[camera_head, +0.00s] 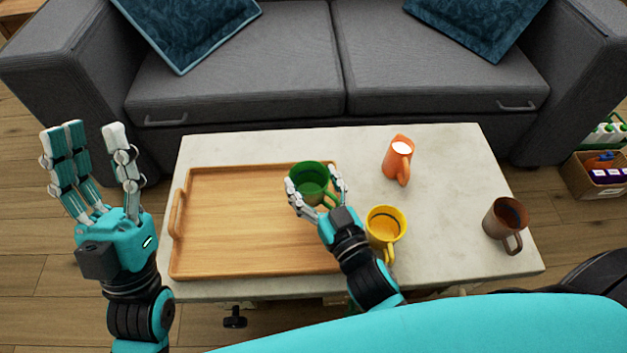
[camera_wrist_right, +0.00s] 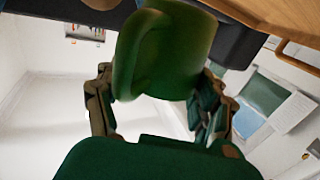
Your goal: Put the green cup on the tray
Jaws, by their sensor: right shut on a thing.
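The green cup (camera_head: 309,176) is in my right gripper (camera_head: 318,192), over the right part of the wooden tray (camera_head: 240,262). My right gripper is shut on the cup. The cup also fills the upper middle of the right wrist view (camera_wrist_right: 165,50), between the fingers, with its handle towards the camera. I cannot tell whether the cup touches the tray. The tray is otherwise empty and lies on the left of the white table. My left gripper (camera_head: 92,165) is open and empty, raised left of the table with its fingers up.
A yellow cup (camera_head: 385,222) stands close to the right of my right gripper. An orange cup (camera_head: 398,158) stands behind it and a brown cup (camera_head: 506,222) stands at the table's right end. A grey sofa (camera_head: 240,80) is behind the table (camera_head: 450,205).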

